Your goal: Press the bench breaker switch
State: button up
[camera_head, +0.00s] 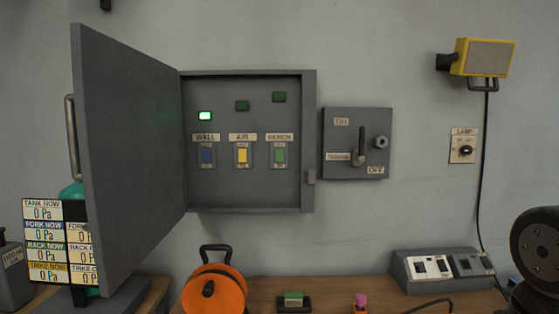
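The bench breaker switch (280,155) is a green rocker under the BENCH label, at the right of a row of three in the open grey wall cabinet (245,200). The indicator above it (279,97) is dark green and unlit. The blue WALL switch (207,155) and yellow AIR switch (242,155) sit to its left. The WALL indicator (205,116) glows bright green; the AIR indicator (242,105) is dark. Nothing covers the bench switch. My gripper is not in view.
The cabinet door (125,150) stands open to the left. A lever box (357,190) marked ON and OFF is to the right of the cabinet.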

aim_at(278, 153)
jog(key=u, duration=2.15)
jog(key=i, duration=0.85)
jog(key=z, duration=2.15)
